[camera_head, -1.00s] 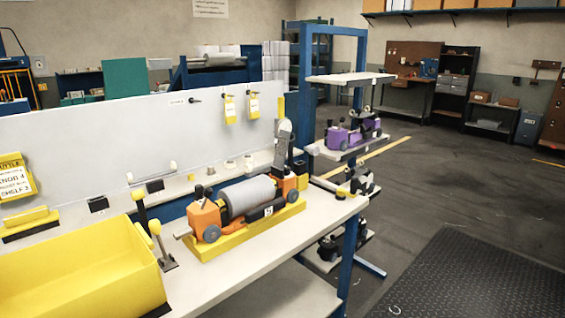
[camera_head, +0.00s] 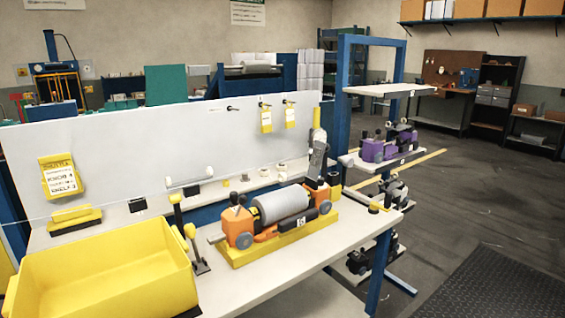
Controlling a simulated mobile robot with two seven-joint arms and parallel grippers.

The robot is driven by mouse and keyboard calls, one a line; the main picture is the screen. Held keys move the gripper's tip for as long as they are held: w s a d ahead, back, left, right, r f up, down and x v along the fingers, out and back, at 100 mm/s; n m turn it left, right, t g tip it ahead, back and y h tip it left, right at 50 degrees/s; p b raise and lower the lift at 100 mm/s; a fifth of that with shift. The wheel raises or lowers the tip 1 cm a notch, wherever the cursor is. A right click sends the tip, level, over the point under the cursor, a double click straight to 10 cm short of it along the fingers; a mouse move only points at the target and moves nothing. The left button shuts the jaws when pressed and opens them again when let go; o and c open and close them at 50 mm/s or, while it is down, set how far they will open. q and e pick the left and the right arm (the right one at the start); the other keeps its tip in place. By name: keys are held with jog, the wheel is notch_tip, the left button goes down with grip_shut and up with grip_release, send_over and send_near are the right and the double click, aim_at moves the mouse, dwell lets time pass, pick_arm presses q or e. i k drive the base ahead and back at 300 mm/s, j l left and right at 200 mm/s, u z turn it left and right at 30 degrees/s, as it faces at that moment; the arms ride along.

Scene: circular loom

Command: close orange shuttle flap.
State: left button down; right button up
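The orange shuttle (camera_head: 239,227) sits on a yellow base (camera_head: 250,251) on the white bench. It has orange end blocks, a grey roll (camera_head: 281,205) between them, and wheels along the front. Neither of my grippers shows in the head view.
A purple shuttle (camera_head: 378,150) rests on a rack shelf at right. The bench in front of the orange shuttle is clear.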

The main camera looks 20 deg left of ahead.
aim_at(319, 147)
jog(key=i+l+u, duration=0.1)
jog(key=u, duration=0.35)
jog(key=i+l+u, duration=0.15)
jog(key=u, duration=0.3)
jog(key=l+u, duration=0.2)
jog(key=u, duration=0.25)
jog(key=i+l+u, duration=0.1)
jog(key=l+u, duration=0.2)
jog(key=l, duration=0.2)
jog(key=i+l+u, duration=0.1)
jog(key=l+u, duration=0.25)
jog(key=l, duration=0.2)
jog(key=l+u, duration=0.25)
jog(key=l, duration=1.35)
jog(key=k+l, duration=0.15)
jog(key=l, duration=0.4)
